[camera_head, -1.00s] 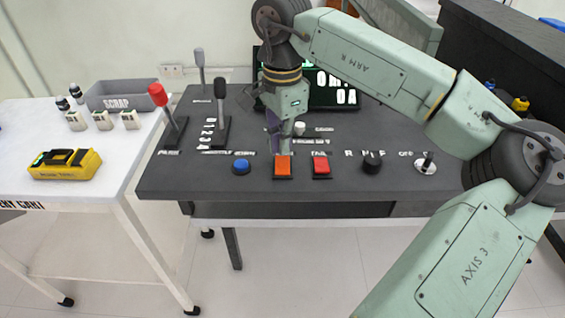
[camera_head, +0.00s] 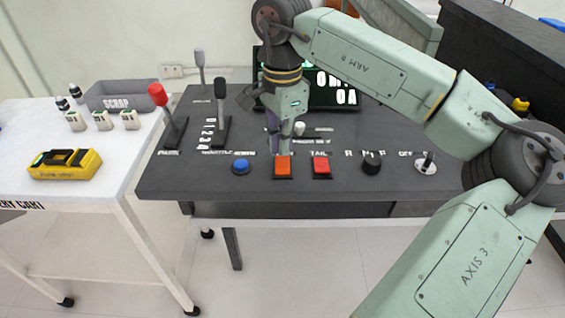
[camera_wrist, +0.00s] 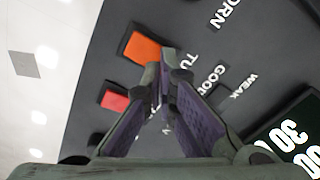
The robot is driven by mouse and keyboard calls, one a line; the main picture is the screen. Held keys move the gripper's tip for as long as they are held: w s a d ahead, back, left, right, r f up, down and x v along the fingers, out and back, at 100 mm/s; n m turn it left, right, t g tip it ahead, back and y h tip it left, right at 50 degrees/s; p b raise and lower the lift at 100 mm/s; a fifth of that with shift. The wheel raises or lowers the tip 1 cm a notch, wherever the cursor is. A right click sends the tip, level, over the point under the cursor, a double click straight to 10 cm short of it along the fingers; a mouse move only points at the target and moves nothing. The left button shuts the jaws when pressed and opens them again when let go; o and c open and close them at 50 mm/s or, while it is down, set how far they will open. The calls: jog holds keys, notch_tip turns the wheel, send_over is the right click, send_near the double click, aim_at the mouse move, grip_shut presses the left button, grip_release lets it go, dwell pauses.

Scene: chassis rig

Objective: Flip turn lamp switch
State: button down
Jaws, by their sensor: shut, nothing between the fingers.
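The orange rocker switch (camera_head: 283,166) stands in the front row of the dark console, between a blue button and a red rocker switch. In the wrist view the orange switch (camera_wrist: 142,48) has a label beside it starting "TU", partly covered by my fingers. My gripper (camera_head: 284,150) points down just behind the orange switch, its fingers together and empty. In the wrist view my gripper (camera_wrist: 167,62) has its fingertips at the edge of the orange switch. I cannot tell whether they touch it.
The red switch (camera_head: 320,166) labelled TAIL is close on the right, the blue button (camera_head: 241,167) on the left. A black knob (camera_head: 372,162) and a toggle (camera_head: 427,162) lie further right. Levers (camera_head: 221,115) stand at the left. A display (camera_head: 335,92) is behind my gripper.

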aim_at(282, 159)
jog(key=shift+f+b, duration=0.75)
jog(key=shift+f, duration=0.35)
dwell(0.3)
jog(key=shift+r+p, duration=2.55)
jog(key=shift+r, duration=1.05)
jog(key=shift+f, duration=0.1)
